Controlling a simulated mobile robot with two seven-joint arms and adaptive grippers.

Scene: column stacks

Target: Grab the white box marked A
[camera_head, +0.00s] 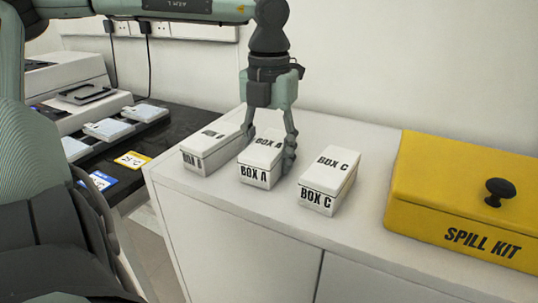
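The white box marked "BOX A" (257,174) stands on the white cabinet top, in the middle of a row of three boxes. My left gripper (268,148) points down over it from above. One finger is at the box's left side, partly hidden by it, and the other is at its right side. The fingers look close to or touching the box, but I cannot tell whether they press on it. The box appears to rest on the cabinet. My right gripper is not in view.
A similar white box (196,160) stands close on the left and box C (318,196) on the right, with narrow gaps. A yellow spill kit (440,213) with a black knob stands at the right. The white cabinet (240,240) has bare room in front of the spill kit.

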